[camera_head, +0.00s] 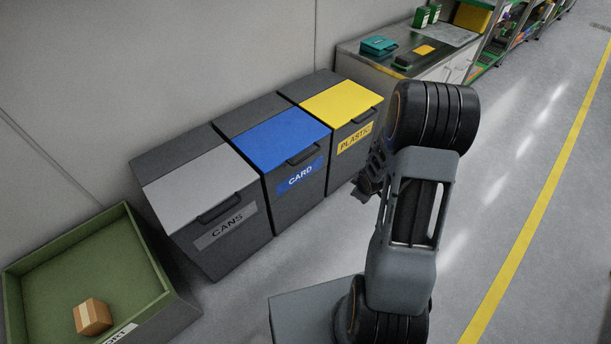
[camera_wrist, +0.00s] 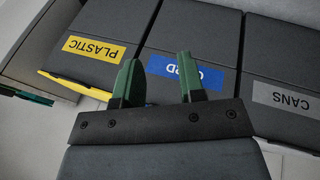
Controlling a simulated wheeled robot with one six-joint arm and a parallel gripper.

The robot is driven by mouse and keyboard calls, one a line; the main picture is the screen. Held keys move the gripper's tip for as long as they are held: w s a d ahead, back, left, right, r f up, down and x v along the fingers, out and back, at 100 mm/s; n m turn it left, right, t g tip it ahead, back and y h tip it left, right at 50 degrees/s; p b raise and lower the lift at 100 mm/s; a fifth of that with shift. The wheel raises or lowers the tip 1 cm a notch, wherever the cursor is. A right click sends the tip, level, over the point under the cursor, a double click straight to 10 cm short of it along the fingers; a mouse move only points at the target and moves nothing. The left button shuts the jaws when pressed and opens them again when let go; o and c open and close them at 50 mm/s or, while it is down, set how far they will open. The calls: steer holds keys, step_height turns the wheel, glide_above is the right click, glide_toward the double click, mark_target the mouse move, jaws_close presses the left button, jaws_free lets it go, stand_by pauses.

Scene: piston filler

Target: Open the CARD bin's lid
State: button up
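The CARD bin (camera_head: 296,185) is the dark middle bin of three, with a blue label on its front. Its blue lid (camera_head: 268,137) lies flat and shut, with a dark handle (camera_head: 304,156) at the front edge. In the wrist view the blue CARD label (camera_wrist: 172,69) shows upside down, partly covered by a finger. My gripper (camera_head: 367,178) is to the right of the CARD bin, in front of the PLASTIC bin, in the head view. In the wrist view my gripper (camera_wrist: 160,80) is open, its two green-padded fingers apart with nothing held between them.
The CANS bin (camera_head: 230,247) with a grey lid stands left, the PLASTIC bin (camera_head: 343,166) with a yellow lid right, both shut. A green-lined crate (camera_head: 80,240) holding a cardboard box (camera_head: 92,316) is lower left. A workbench (camera_head: 378,71) stands beyond. The floor right is clear.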

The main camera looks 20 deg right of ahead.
steer(key=w+a+f+n+t+y+b, duration=0.2)
steer(key=w+f+n+t, duration=0.2)
steer(key=f+n, duration=0.25)
steer(key=n+t+y, duration=0.5)
steer(key=n+y, duration=0.1)
steer(key=n, duration=0.3)
glide_toward(306, 157)
steer(key=b+x, duration=0.3)
steer(key=x, duration=0.7)
steer(key=shift+w+f, duration=0.15)
steer(key=shift+f, duration=0.1)
jaws_close()
